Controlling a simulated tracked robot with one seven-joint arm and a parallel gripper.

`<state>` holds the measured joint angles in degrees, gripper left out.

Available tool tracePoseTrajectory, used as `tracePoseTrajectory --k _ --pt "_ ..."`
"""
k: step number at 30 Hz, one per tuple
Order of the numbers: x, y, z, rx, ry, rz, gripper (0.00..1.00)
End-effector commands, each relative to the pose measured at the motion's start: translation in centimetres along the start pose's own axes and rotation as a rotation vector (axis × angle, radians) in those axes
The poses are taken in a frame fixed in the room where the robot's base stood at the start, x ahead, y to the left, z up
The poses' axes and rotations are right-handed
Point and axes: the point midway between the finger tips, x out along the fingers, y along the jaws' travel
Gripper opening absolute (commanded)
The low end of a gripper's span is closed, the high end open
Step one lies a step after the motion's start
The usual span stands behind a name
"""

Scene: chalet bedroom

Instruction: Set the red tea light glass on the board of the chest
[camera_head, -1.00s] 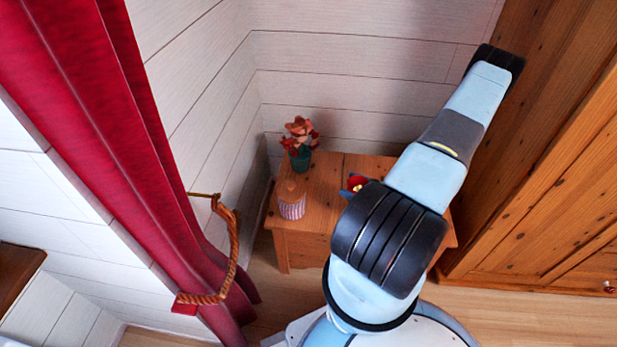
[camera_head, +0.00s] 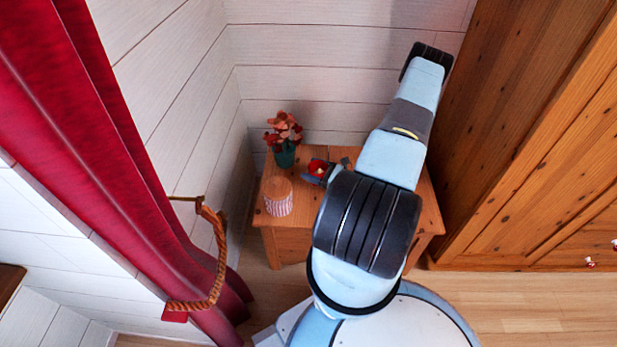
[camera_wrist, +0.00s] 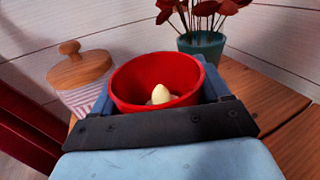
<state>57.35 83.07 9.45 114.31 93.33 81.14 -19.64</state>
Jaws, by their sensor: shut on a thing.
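The red tea light glass (camera_wrist: 158,82) is held upright between the fingers of my gripper (camera_wrist: 155,98) in the wrist view, with a pale candle inside it. In the head view the red glass (camera_head: 318,167) shows above the chest, with my gripper (camera_head: 319,173) around it. The wooden chest (camera_head: 290,215) stands against the back wall; its board is partly hidden by my arm. I cannot tell whether the glass touches the board.
A striped jar with a wooden lid (camera_head: 278,197) stands on the board's left side. A potted plant with red leaves (camera_head: 285,150) stands behind it. A wooden wardrobe (camera_head: 530,150) is at the right. A red curtain (camera_head: 110,150) hangs at the left.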

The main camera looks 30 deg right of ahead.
Motion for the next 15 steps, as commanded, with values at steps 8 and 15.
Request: tracePoseTrajectory --k 8,15 --pt "2.2 -0.8 -2.8 -0.002 -0.001 0.001 0.41" --pt "2.8 -1.0 -4.2 0.0 -0.001 0.001 0.41"
